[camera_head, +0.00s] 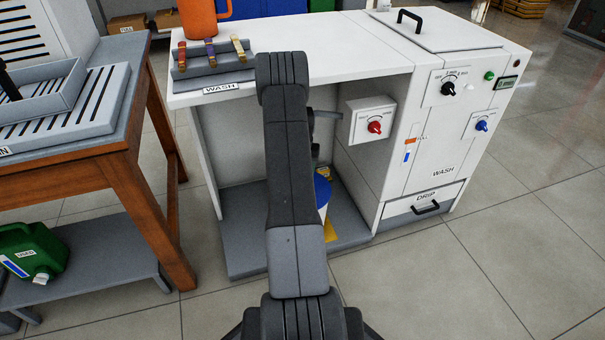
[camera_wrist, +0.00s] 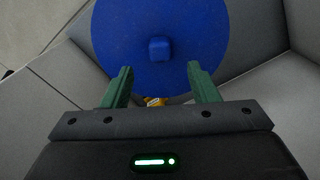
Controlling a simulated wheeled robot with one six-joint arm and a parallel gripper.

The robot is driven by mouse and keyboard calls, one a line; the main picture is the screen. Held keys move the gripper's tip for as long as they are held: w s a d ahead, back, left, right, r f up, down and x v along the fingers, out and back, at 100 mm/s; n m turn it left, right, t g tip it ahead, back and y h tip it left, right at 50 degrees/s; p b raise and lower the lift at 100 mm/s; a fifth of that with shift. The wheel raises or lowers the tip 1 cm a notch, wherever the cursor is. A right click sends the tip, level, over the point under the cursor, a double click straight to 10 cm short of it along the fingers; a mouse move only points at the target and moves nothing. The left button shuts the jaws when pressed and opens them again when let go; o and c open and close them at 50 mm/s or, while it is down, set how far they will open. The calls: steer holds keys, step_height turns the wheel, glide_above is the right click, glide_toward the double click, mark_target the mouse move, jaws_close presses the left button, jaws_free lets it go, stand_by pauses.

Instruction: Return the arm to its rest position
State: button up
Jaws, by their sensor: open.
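My arm reaches forward over the front of the white wash bench, and in the head view it hides my gripper. In the wrist view my gripper (camera_wrist: 159,76) shows two green fingers spread apart with nothing between them. A round blue lid (camera_wrist: 160,20) with a small raised knob lies just beyond the fingertips. I cannot tell the exact gap to it. In the head view part of a blue-topped white container (camera_head: 322,190) shows beside my arm, in the open bay under the bench.
The white bench (camera_head: 330,55) carries an orange mug (camera_head: 200,18) and a grey rack (camera_head: 212,65) with several coloured clips. A control box with a red knob (camera_head: 374,127) sits right of my arm. A wooden table (camera_head: 110,170) stands left. The floor at right is clear.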

stand_by(0.4)
step_height(320, 180, down, 8)
steer(key=b, duration=0.3)
steer(key=shift+r, duration=0.25)
steer(key=shift+r+p, duration=0.4)
steer(key=shift+r, duration=0.3)
steer(key=shift+f, duration=0.1)
